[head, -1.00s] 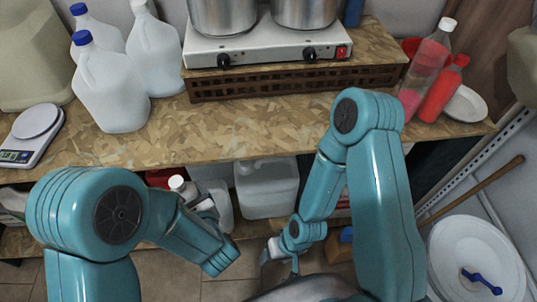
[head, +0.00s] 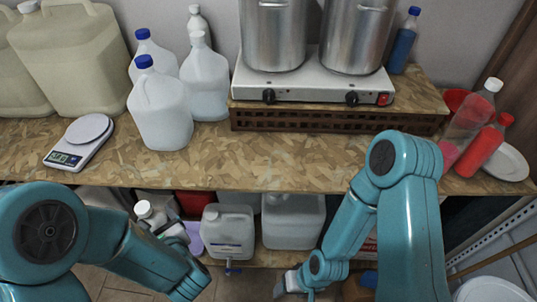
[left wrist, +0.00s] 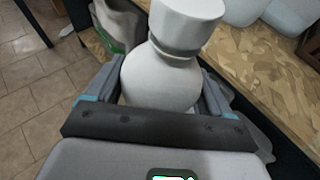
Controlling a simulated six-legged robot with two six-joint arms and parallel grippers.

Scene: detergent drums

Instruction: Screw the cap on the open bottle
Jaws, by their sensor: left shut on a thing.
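My left gripper (left wrist: 158,95) is shut around the body of a white bottle (left wrist: 160,78) with a wide white cap (left wrist: 186,22) on its top. In the head view this bottle's white top (head: 144,209) shows beside my left gripper (head: 168,228), below the front edge of the table. My right gripper (head: 292,284) is low near the bottom edge of the head view, apart from the bottle. Its fingers are too small and partly cut off to tell their opening. I cannot tell which bottle is open.
White jugs (head: 160,112), a scale (head: 80,142) and a hot plate with pots (head: 310,78) stand on the patterned table (head: 290,160). The table's front middle is clear.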

